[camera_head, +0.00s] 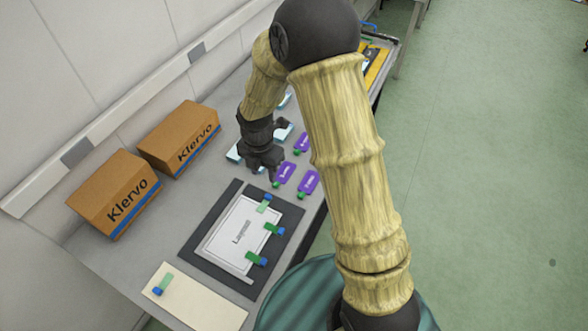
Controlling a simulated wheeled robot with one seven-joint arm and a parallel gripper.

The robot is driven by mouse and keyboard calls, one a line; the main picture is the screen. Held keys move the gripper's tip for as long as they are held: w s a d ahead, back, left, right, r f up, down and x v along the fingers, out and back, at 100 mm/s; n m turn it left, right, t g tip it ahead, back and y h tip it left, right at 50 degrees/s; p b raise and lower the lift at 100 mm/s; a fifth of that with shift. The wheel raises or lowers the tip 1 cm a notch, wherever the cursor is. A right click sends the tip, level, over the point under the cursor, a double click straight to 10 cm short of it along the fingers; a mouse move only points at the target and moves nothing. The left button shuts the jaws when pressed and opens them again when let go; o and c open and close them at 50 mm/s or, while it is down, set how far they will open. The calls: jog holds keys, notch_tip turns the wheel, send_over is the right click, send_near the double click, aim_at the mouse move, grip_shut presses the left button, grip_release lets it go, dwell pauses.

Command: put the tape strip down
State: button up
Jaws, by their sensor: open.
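Green strips with blue ends look like the tape strips. One strip (264,204) lies at the top corner of a white sheet, another (273,229) at its right edge, and a third (257,259) at its lower right. One more strip (164,284) lies on a cream board (205,304) at the front. The white sheet (233,247) has dark lettering and lies on a dark mat (191,257). My gripper (264,173) is beyond the mat, pointing down, open, beside a purple bottle (285,173). I see no strip between its fingers, but the view there is small and dark.
More purple bottles with green caps (308,183) (302,144) lie right of my gripper. Pale blue pieces (233,154) lie around it. Two cardboard boxes (115,193) (181,138) stand along the wall. The grey table (130,252) is bare left of the mat.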

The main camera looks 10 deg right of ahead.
jog(key=s+d+r+m+t, duration=0.1)
jog(key=s+d+r+m, duration=0.4)
jog(key=m, duration=0.9)
jog(key=s+d+r+m+t, duration=0.1)
jog(key=s+d+r+m, duration=0.5)
jog(key=m, duration=0.8)
jog(key=shift+s+d+r+t, duration=0.25)
jog(key=shift+s+d, duration=0.45)
jog(key=shift+d, duration=0.55)
jog(key=shift+c, duration=0.4)
jog(key=c, duration=0.7)
jog(key=shift+s+f, duration=0.1)
grip_shut()
